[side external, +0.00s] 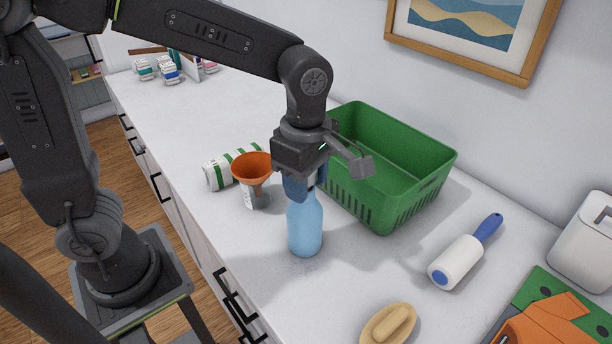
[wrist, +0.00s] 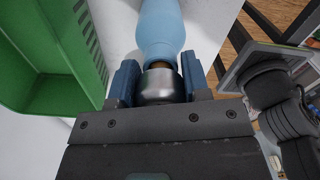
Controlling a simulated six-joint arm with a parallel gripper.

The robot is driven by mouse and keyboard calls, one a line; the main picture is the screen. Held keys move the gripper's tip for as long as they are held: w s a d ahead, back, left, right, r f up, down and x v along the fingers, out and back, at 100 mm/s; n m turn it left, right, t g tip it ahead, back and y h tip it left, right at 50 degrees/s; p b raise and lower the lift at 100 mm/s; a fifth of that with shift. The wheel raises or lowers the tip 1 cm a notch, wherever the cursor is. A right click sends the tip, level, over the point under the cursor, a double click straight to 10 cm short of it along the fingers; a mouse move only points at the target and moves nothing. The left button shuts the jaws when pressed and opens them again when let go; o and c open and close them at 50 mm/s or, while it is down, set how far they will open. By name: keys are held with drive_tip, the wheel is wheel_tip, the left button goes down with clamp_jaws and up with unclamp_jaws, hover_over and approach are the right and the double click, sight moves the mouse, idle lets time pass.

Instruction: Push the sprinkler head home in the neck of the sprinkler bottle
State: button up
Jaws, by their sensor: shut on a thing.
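The light blue sprinkler bottle (side external: 305,228) stands upright on the counter; its shoulder and neck show in the wrist view (wrist: 161,30). My gripper (side external: 300,187) is directly above the bottle, pointing down. In the wrist view its two blue fingers (wrist: 160,80) are shut on the silver sprinkler head (wrist: 161,90), one on each side. A brown cork-like part (wrist: 158,65) shows between the head and the bottle mouth. The head is in line with the neck; how deep the cork sits cannot be told. In the side view the fingers mostly hide the head.
A green basket (side external: 385,215) stands close behind and right of the bottle. An orange funnel (side external: 253,166) on a can and a lying white-green container (side external: 216,174) are left. A lint roller (side external: 458,262) and wooden brush (side external: 388,326) lie right. The counter before the bottle is clear.

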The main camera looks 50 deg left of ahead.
drive_tip(key=o, duration=1)
drive_tip(key=shift+r, duration=0.1)
